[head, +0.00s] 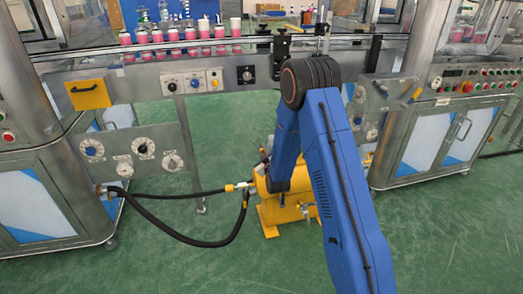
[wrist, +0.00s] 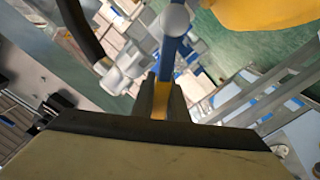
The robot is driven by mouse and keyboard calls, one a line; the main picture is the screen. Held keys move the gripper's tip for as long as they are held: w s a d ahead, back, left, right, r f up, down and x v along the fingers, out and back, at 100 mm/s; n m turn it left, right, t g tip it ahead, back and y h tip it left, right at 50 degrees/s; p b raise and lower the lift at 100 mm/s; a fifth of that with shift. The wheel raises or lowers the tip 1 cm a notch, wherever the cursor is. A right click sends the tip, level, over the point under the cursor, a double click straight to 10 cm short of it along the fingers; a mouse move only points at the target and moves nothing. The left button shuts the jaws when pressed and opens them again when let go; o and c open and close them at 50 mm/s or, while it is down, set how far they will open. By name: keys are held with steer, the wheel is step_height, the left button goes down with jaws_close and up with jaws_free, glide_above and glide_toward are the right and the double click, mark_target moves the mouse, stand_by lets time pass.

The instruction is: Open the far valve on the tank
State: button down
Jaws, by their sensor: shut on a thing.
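The yellow tank (head: 268,211) stands on the floor behind my blue arm, which covers much of it. It also shows in the wrist view at the upper right (wrist: 265,12). In the wrist view my gripper (wrist: 160,98) is shut on a valve lever (wrist: 170,58), blue with a yellow part between the fingers. The lever runs up from the fingers to a pale round hub (wrist: 175,18). I cannot tell from the views which of the tank's valves this is.
A conveyor (head: 150,45) with pink bottles crosses behind. The right cabinet (head: 430,150) stands beyond my arm. Green floor at the front left is clear.

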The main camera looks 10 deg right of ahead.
stand_by(0.3)
steer(key=c, duration=1.7)
jaws_free()
steer(key=shift+c, duration=0.2)
